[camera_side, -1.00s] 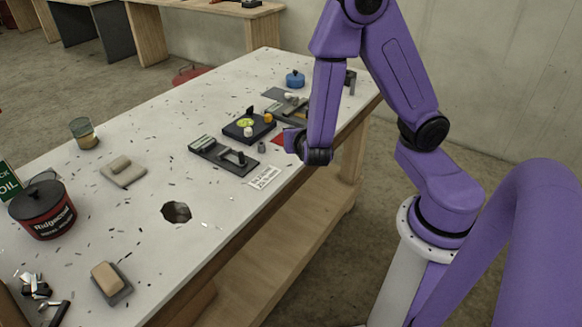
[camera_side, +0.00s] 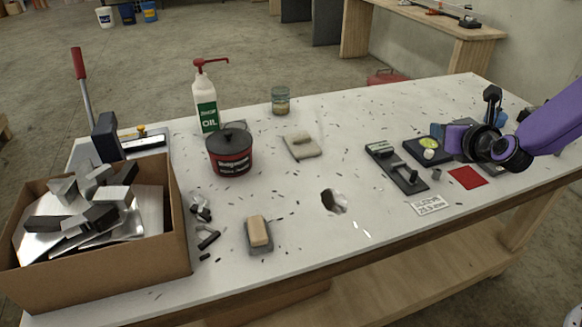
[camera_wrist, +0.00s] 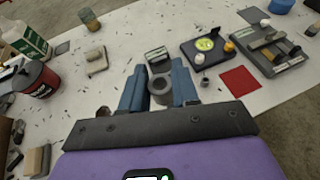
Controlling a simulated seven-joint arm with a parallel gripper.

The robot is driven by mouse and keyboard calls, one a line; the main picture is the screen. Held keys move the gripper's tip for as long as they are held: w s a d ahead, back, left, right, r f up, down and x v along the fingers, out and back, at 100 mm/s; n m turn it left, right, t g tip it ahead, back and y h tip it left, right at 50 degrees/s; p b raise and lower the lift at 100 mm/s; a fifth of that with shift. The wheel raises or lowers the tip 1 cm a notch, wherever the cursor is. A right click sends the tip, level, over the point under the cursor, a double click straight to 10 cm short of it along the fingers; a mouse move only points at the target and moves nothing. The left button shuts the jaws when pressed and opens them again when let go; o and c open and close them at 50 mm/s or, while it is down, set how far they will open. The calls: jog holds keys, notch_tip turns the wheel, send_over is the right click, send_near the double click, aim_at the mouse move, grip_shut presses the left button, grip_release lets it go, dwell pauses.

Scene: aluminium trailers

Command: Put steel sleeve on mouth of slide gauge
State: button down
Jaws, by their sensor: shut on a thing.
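My gripper (camera_wrist: 160,90) has its two blue fingers closed on a grey steel sleeve (camera_wrist: 160,87), whose open bore shows in the wrist view. In the side view my gripper (camera_side: 441,132) is over the right part of the bench, and the sleeve cannot be made out there. A grey fixture with raised bars (camera_wrist: 288,65) lies to the right in the wrist view, apart from the sleeve; it looks like the slide gauge, but I cannot be sure. A dark fixture with a pale ribbed block (camera_wrist: 157,53) lies just beyond the sleeve; it also shows in the side view (camera_side: 402,180).
A black plate with a green dial (camera_wrist: 193,57), a small grey cylinder (camera_wrist: 205,82) and a red mat (camera_wrist: 240,81) lie close by. A printed label (camera_side: 427,205) and a dark hole or patch (camera_side: 334,201) are nearer the front edge.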

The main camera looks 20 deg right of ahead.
jog(key=w+a+f, duration=0.4)
jog(key=w+a, duration=0.2)
jog(key=a, duration=0.5)
jog(key=n+y, duration=0.1)
send_over(294, 181)
jog(key=shift+t, duration=0.3)
jog(key=f, duration=1.3)
jog(key=shift+s+d+f, duration=0.1)
jog(key=shift+s+f, duration=0.2)
jog(key=shift+f, duration=0.05)
jog(key=shift+w+f, duration=0.25)
jog(key=shift+f, duration=1.65)
jog(key=shift+f, duration=0.1)
jog(key=c, duration=0.8)
grip_release()
jog(key=shift+c, duration=0.2)
